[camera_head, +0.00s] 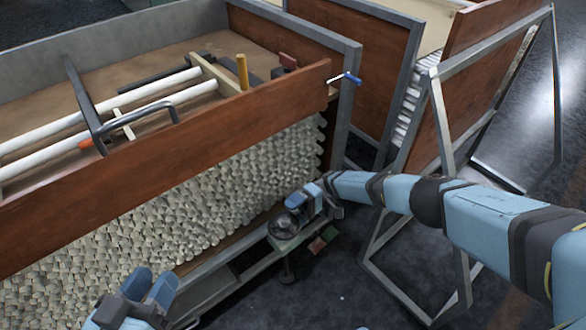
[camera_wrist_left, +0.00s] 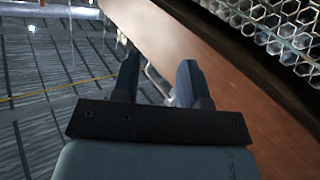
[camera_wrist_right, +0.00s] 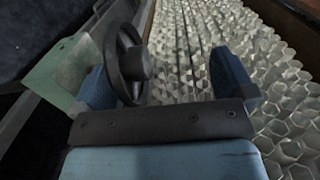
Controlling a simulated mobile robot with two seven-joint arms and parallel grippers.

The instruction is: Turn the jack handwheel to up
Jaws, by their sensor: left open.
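The jack's dark round handwheel (camera_wrist_right: 132,65) shows large in the right wrist view, in front of a greenish plate (camera_wrist_right: 65,75). In the head view the handwheel (camera_head: 284,224) sits low by the cart's near right corner. My right gripper (camera_wrist_right: 165,82) is open at the wheel; the wheel overlaps the left finger in that view, and the right finger stands clear of it. Whether a finger touches the rim I cannot tell. In the head view my right gripper (camera_head: 300,205) partly hides the wheel. My left gripper (camera_head: 150,284) is open and empty beside the cart's near side.
A metal-framed rack (camera_head: 440,130) stands to the right. Dark floor lies open at the front.

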